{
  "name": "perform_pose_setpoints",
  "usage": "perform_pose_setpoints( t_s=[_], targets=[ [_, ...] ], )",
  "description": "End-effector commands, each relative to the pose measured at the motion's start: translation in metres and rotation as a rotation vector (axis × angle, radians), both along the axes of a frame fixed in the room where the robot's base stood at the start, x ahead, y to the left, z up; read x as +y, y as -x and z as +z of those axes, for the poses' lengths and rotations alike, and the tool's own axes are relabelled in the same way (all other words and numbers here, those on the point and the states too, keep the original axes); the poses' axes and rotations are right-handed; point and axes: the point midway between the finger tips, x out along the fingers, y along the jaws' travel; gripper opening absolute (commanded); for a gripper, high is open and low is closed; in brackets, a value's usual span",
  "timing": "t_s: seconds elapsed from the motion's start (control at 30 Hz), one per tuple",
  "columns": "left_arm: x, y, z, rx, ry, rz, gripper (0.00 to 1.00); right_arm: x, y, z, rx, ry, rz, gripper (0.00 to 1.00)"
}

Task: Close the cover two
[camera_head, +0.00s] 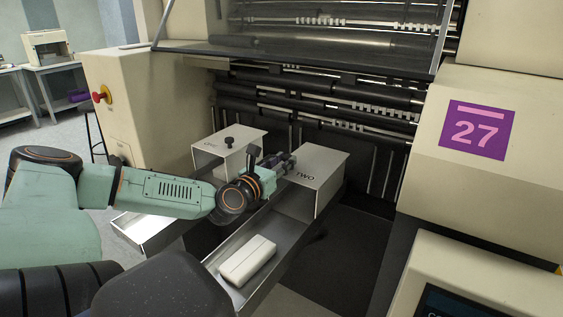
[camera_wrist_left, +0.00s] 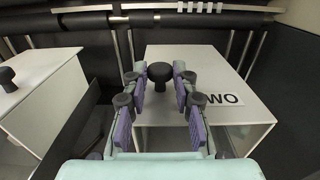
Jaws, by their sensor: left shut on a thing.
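Cover two (camera_head: 322,166) is a pale metal box-shaped cover marked "TWO". It sits over the far end of an open metal trough (camera_head: 222,262), and the near part of the trough is uncovered. In the left wrist view, cover two (camera_wrist_left: 207,125) shows its top, with a black knob (camera_wrist_left: 160,71) standing on it. My left gripper (camera_head: 287,162) is at the knob. In the wrist view its purple-padded fingers (camera_wrist_left: 160,80) stand on both sides of the knob, shut on it. My right gripper is not in view.
A white block (camera_head: 247,261) lies in the near part of the trough. Another cover (camera_head: 228,143) with a black knob stands to the left. Black rollers (camera_head: 320,100) run behind the covers. A cream machine panel marked 27 (camera_head: 477,130) bounds the right side.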

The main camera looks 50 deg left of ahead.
Motion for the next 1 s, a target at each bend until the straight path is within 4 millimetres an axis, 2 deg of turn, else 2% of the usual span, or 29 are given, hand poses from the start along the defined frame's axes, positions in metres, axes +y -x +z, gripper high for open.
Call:
perform_pose_setpoints(
  t_s=[0.13, 0.17, 0.4, 0.77, 1.0],
  targets=[
    [0.004, 0.0, -0.001, 0.0, 0.001, 0.009, 0.0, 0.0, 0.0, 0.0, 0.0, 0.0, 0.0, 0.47],
    [0.004, 0.0, -0.001, 0.0, 0.001, 0.009, 0.29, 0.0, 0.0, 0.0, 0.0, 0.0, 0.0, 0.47],
    [0.003, 0.001, -0.001, 0.001, 0.0, 0.006, 0.49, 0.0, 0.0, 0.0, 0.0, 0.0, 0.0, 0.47],
    [0.003, 0.001, 0.0, 0.005, -0.007, 0.002, 0.49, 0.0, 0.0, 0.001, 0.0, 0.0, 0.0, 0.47],
    [0.002, 0.0, 0.011, 0.019, -0.074, 0.001, 0.49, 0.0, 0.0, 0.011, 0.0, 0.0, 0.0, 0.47]
  ],
)
